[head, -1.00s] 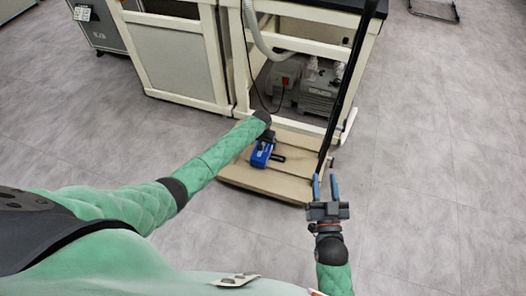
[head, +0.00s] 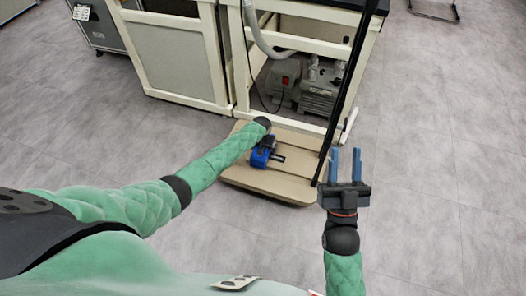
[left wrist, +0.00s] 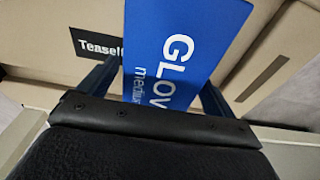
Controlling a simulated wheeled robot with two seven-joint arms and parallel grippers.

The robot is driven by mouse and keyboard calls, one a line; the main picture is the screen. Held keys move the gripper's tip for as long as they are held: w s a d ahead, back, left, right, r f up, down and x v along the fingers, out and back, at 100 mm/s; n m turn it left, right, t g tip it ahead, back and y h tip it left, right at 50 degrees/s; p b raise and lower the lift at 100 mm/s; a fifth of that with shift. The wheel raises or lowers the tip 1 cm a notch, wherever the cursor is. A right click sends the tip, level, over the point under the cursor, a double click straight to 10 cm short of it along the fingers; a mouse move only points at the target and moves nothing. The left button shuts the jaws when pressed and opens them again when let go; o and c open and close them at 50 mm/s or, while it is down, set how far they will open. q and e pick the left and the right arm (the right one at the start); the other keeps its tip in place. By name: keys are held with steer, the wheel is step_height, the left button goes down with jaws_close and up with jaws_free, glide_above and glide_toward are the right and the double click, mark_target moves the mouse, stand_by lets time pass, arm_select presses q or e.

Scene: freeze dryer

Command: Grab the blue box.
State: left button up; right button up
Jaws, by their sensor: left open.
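The blue box (head: 261,158) lies on the tan platform of a cart (head: 296,190) in the head view. In the left wrist view, the blue box (left wrist: 175,50) carries white letters reading "GLOV" and "medi". My left gripper (head: 267,146) is at the box and hides part of it. Its two fingers show on either side of the box in the left wrist view (left wrist: 155,88), open around it. Whether the fingers touch the box cannot be told. My right gripper (head: 345,166) is open and empty, to the right of the cart.
A black cart handle (head: 345,95) rises at the platform's right side. Behind the platform stands a cream frame (head: 230,60) with a grey pump (head: 318,92) inside. A tan surface in the left wrist view bears a black label (left wrist: 97,42). Floor at right is clear.

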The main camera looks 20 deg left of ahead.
arm_select(q)
steer(key=shift+f, duration=0.2)
arm_select(e)
steer(key=shift+s+d+r+t, duration=0.1)
steer(key=shift+s+r+t, duration=0.2)
steer(key=shift+r, duration=0.4)
arm_select(q)
steer(key=c, duration=1.1)
steer(key=shift+c, duration=0.2)
steer(key=shift+w+r, duration=0.1)
steer(key=shift+r, duration=0.1)
arm_select(e)
steer(key=shift+w, duration=0.1)
